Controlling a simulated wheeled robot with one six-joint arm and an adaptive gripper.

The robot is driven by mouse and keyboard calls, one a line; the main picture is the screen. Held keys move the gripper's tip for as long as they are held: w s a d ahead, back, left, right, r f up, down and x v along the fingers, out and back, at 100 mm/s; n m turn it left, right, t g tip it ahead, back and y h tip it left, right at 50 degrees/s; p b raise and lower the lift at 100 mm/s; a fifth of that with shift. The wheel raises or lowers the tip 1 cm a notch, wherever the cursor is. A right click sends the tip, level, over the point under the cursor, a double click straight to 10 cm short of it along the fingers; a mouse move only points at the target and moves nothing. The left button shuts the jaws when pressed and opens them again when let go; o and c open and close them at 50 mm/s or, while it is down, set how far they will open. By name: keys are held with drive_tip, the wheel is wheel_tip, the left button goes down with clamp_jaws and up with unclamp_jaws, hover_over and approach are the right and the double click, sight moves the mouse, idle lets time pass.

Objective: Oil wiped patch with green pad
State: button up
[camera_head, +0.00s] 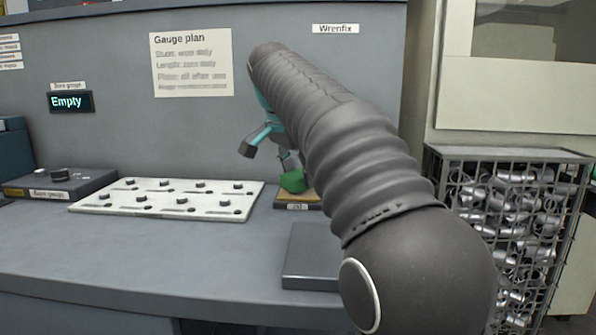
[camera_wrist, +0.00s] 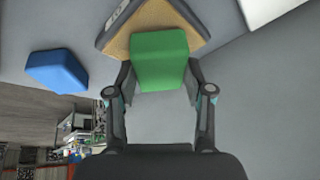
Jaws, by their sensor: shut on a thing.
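The green pad (camera_head: 292,181) is held between the fingers of my gripper (camera_head: 289,163). In the wrist view the green pad (camera_wrist: 160,62) sits between both fingertips of my gripper (camera_wrist: 160,82). It is over a tan-topped dark block (camera_head: 313,197) with a small label I cannot read; this block also shows in the wrist view (camera_wrist: 118,44). I cannot tell whether the pad touches the tan top. A blue pad (camera_wrist: 57,71) lies apart at the left in the wrist view. I cannot make out a wiped patch.
A white tray (camera_head: 140,208) with several small dark knobs lies left on the grey bench. A flat dark grey plate (camera_head: 308,272) lies at the bench's front, partly behind my arm. A wire cage (camera_head: 500,160) of metal parts stands right. The bench front left is clear.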

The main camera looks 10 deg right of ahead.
sight(298, 174)
drive_tip(key=shift+f+b, duration=0.35)
drive_tip(key=shift+f, duration=0.1)
idle(0.6)
idle(0.5)
wheel_tip(298, 174, up, 5)
drive_tip(key=p, duration=0.5)
drive_tip(key=shift+r, duration=1)
